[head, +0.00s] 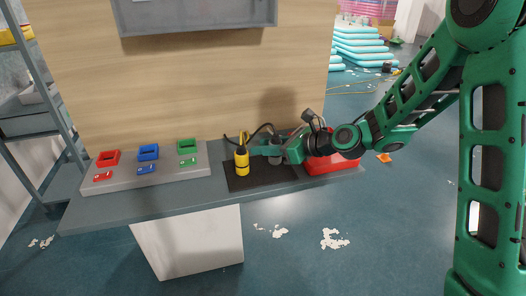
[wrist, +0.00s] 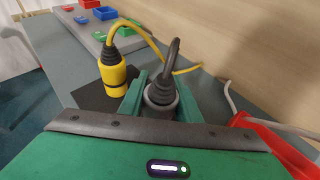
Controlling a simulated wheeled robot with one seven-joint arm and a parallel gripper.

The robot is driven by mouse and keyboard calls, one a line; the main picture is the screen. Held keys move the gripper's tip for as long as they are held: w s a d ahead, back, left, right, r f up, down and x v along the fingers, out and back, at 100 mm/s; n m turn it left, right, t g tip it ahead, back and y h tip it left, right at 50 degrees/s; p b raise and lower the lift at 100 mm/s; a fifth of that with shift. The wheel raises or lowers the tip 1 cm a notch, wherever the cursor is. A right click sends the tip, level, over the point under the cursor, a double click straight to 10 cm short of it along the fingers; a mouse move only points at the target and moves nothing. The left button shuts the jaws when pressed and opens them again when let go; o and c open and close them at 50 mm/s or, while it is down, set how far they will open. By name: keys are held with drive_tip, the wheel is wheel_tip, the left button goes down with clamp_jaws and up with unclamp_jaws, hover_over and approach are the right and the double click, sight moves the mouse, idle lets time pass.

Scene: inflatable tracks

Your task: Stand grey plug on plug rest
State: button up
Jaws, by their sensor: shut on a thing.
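The grey plug (wrist: 160,93) is between the two green fingers of my gripper (wrist: 160,100) in the wrist view, with its dark cable end pointing up. In the head view the grey plug (head: 275,152) looks roughly upright over the black mat (head: 262,182), which looks like the plug rest. My gripper (head: 270,151) is shut on the plug from the right. I cannot tell whether the plug's lower end touches the mat. The yellow plug (head: 242,162) stands upright on the mat just left of my gripper; it also shows in the wrist view (wrist: 115,78).
A grey socket board (head: 150,178) with red, blue and green sockets lies on the left of the bench (head: 130,207). A red object (head: 330,164) is right of the mat, partly behind my arm. A wooden panel (head: 190,80) rises behind. A yellow cable (wrist: 150,40) arches close by.

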drive_tip(key=shift+f, duration=0.7)
drive_tip(key=o, duration=1.1)
drive_tip(key=shift+s, duration=0.1)
drive_tip(key=shift+r, duration=0.1)
drive_tip(key=v, duration=1.2)
